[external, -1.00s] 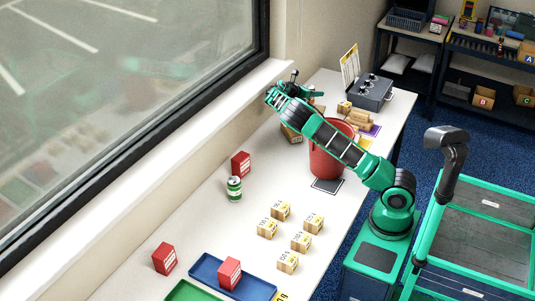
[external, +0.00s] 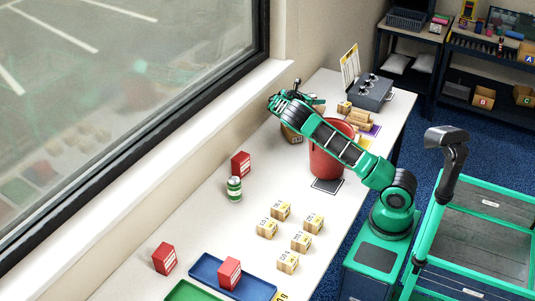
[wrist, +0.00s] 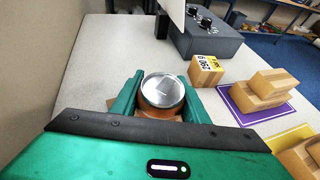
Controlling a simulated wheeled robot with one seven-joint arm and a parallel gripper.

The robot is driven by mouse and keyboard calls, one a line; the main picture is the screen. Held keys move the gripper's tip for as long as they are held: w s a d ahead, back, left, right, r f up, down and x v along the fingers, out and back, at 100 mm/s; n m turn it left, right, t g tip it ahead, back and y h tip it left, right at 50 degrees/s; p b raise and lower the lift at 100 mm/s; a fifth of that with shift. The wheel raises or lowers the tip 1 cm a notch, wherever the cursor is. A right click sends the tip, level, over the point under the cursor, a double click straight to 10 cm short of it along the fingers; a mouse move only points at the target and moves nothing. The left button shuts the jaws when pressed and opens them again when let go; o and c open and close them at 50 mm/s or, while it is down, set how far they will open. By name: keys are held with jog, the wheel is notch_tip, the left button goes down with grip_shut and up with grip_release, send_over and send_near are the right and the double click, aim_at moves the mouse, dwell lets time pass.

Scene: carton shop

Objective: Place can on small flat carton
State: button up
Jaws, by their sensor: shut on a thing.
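My gripper (wrist: 160,98) is shut on a can (wrist: 163,90) with a silver lid and an orange-brown side, seen from above in the wrist view. The can stands between the two green fingers. Brown carton edges show beside the fingers, partly hidden below the can. In the external view my gripper (external: 304,98) is near the wall, just above a brown carton (external: 291,133). The held can is mostly hidden there. I cannot tell whether the can touches the carton.
A red bin (external: 325,163) stands under my arm. A grey box with knobs (external: 371,93) is at the far end. Stacked cartons (wrist: 262,92) lie on a purple mat (wrist: 240,112). A green can (external: 234,189), red boxes (external: 164,259) and several small cartons (external: 301,241) stand nearer.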

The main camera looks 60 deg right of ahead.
jog(key=o, duration=1)
jog(key=v, duration=0.7)
jog(key=shift+a+r, duration=0.15)
jog(key=shift+a, duration=0.15)
jog(key=shift+d, duration=0.1)
